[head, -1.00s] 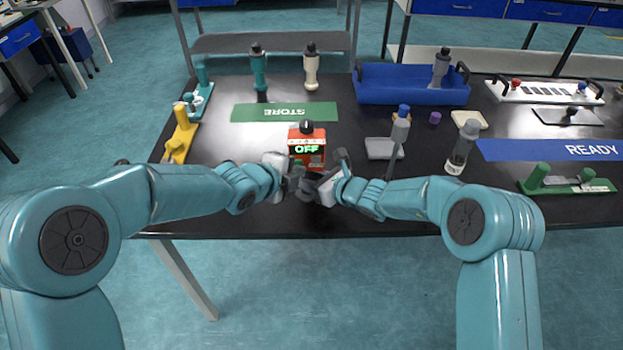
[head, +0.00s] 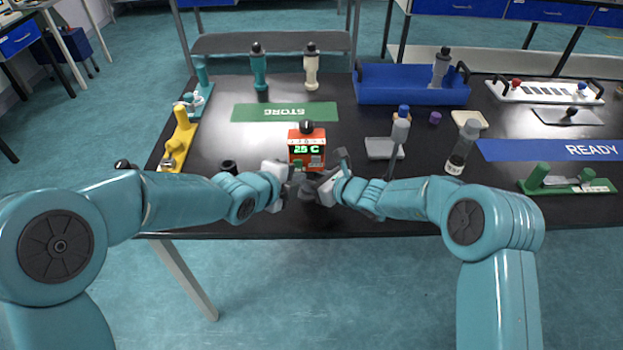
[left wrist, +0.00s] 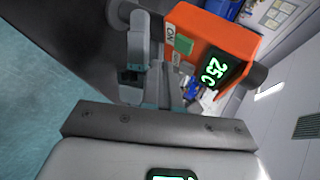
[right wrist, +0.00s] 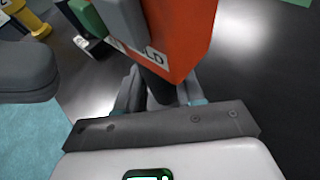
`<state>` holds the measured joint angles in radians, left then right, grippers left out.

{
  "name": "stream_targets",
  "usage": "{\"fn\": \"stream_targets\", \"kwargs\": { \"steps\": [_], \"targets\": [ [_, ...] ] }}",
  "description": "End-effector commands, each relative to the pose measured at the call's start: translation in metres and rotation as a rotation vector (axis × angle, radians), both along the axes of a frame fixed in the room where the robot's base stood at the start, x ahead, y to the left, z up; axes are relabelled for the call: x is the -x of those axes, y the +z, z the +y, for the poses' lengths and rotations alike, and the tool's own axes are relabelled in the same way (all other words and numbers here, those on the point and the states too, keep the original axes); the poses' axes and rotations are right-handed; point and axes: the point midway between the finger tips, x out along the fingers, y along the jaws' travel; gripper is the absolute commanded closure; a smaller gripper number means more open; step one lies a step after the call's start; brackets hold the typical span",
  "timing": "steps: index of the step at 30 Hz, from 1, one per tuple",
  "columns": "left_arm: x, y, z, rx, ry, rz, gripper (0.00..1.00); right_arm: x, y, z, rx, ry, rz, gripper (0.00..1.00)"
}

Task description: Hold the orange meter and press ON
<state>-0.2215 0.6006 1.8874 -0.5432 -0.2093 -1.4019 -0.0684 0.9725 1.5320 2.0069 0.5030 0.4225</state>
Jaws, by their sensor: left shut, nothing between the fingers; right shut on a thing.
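The orange meter (head: 307,150) is upright above the near part of the black table, its green display reading 25 C. In the left wrist view, the meter (left wrist: 224,38) shows a green button (left wrist: 183,45) beside an ON label. My right gripper (head: 325,178) is shut on the dark lower part of the meter; the right wrist view shows its fingers (right wrist: 155,95) below the orange body (right wrist: 185,35). My left gripper (head: 296,180) is shut and empty, just in front of the meter. Its fingers (left wrist: 150,75) are close to the button; I cannot tell whether they touch it.
A green STORE mat (head: 285,112) lies behind the meter. A blue bin (head: 412,92) is at the back. A yellow stand (head: 180,137) is at the left edge.

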Motion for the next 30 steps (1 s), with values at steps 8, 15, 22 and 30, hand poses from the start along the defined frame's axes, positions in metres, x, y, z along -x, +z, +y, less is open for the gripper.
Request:
{"fn": "stream_targets", "kwargs": {
  "steps": [8, 15, 22, 30],
  "targets": [
    [0.032, 0.000, 0.000, 0.000, 0.000, 0.000, 1.00, 0.000, 0.000, 0.000, 0.000, 0.000, 0.000, 1.00],
    [0.050, 0.000, 0.001, -0.002, 0.001, -0.001, 1.00, 0.000, 0.000, 0.000, -0.001, 0.000, -0.001, 1.00],
    [0.051, 0.000, 0.001, -0.002, 0.001, -0.001, 1.00, 0.000, 0.000, 0.000, -0.001, 0.000, -0.001, 1.00],
    [0.051, 0.000, 0.001, -0.001, 0.002, 0.000, 1.00, 0.000, 0.000, 0.000, 0.000, 0.000, 0.000, 0.33]
  ]
}}
